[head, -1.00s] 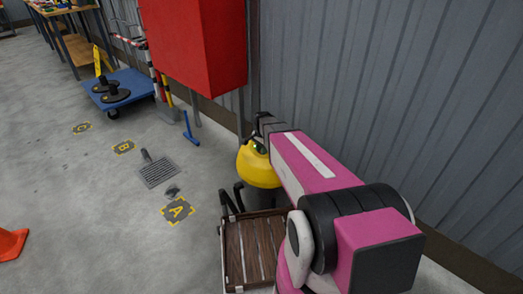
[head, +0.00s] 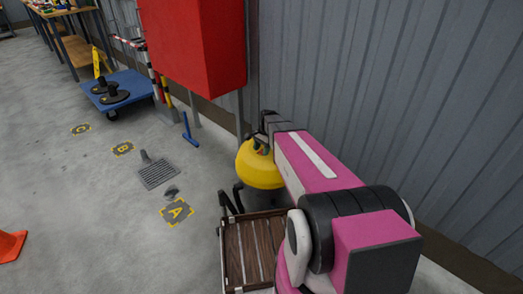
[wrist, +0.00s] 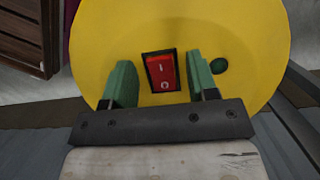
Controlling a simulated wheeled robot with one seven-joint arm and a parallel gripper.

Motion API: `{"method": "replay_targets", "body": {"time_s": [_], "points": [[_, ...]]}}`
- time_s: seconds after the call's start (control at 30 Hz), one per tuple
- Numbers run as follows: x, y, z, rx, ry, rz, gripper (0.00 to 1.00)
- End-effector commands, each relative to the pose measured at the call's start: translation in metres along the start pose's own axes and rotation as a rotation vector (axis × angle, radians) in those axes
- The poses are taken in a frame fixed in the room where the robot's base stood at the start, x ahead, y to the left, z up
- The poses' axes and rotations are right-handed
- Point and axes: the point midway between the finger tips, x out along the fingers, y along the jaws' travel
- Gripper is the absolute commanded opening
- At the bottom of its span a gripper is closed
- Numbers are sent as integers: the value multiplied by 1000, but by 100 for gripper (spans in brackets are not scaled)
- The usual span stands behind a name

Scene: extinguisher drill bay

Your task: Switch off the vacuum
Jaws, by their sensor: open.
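The vacuum (head: 260,170) has a yellow domed top and stands by the grey wall, partly hidden behind my arm in the head view. In the wrist view its yellow top (wrist: 240,40) fills most of the picture. A red rocker switch (wrist: 162,71) in a black frame sits on it, marked with a line at its upper end and a circle at its lower end. My gripper (wrist: 158,82) is open, its green fingers on either side of the switch. I cannot tell whether the fingertips touch the yellow surface. In the head view my gripper (head: 260,146) is at the vacuum's top.
A brown slatted wooden crate (head: 230,252) stands right in front of the vacuum. A red cabinet (head: 190,45) is on the wall behind. A blue trolley (head: 125,88) and an orange cone (head: 10,245) are further left. The floor at left is mostly clear.

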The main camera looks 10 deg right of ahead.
Motion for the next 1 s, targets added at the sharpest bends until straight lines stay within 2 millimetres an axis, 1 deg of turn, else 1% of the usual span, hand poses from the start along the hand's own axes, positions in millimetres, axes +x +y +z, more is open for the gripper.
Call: {"method": "replay_targets", "body": {"time_s": [0.17, 0.27, 0.5, 0.7, 0.83, 1.0], "points": [[-12, 0, 0, 0, 1, -1, 53], [-28, 0, 0, 0, 1, -2, 53], [-71, 0, 0, 0, 1, -2, 53], [-97, 0, 0, 0, 0, -1, 53], [-105, 0, 0, 0, 0, 0, 53], [-108, 0, 0, 0, 0, 1, 53]]}}
